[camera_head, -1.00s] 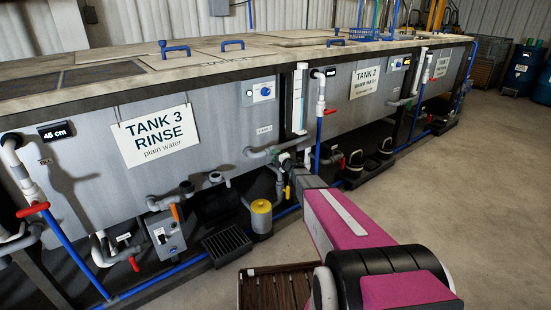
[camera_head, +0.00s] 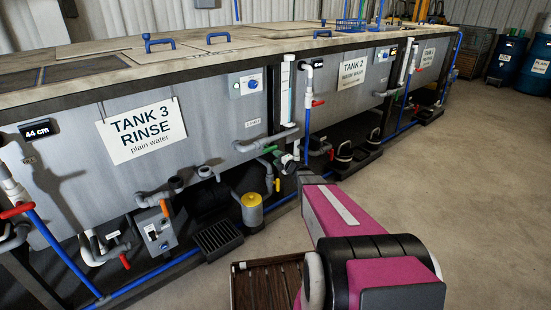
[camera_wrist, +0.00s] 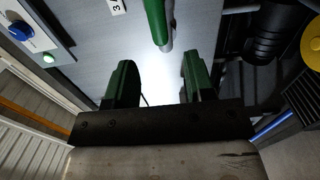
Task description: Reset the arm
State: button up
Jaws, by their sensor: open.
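My gripper (camera_wrist: 159,82) is open in the wrist view, its two green fingers apart with nothing between them. A green handle with a grey end (camera_wrist: 157,22) shows just beyond the fingertips, apart from them. In the head view my magenta arm reaches from the lower right towards the pipework between Tank 3 (camera_head: 80,185) and Tank 2 (camera_head: 340,100). My gripper is small there, near the green part by the pipes, and its fingers are hard to make out. The Tank 3 display (camera_head: 38,130) reads 44 cm.
Grey pipes, a yellow canister (camera_head: 251,209) and a black floor grate (camera_head: 217,237) stand low in front of Tank 3. A slatted wooden piece (camera_head: 262,284) lies near my arm. Blue drums (camera_head: 507,57) stand far right. The floor on the right is clear.

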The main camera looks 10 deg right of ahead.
jog(key=s+d+m+g+h, duration=0.5)
jog(key=s+m+h, duration=0.55)
jog(key=m, duration=0.55)
jog(key=s+a+m+g, duration=0.2)
jog(key=s+g, duration=0.1)
jog(key=s, duration=0.5)
jog(key=s+a+m+g+y, duration=0.1)
jog(key=s+a+m+g, duration=0.1)
jog(key=s, duration=0.5)
jog(key=s+a+m+g, duration=0.2)
jog(key=s+m+g, duration=0.2)
jog(key=s, duration=0.4)
jog(key=shift+s+a+r+g, duration=0.35)
jog(key=shift+r+g, duration=0.1)
jog(key=shift+g, duration=0.35)
jog(key=shift+y, duration=0.25)
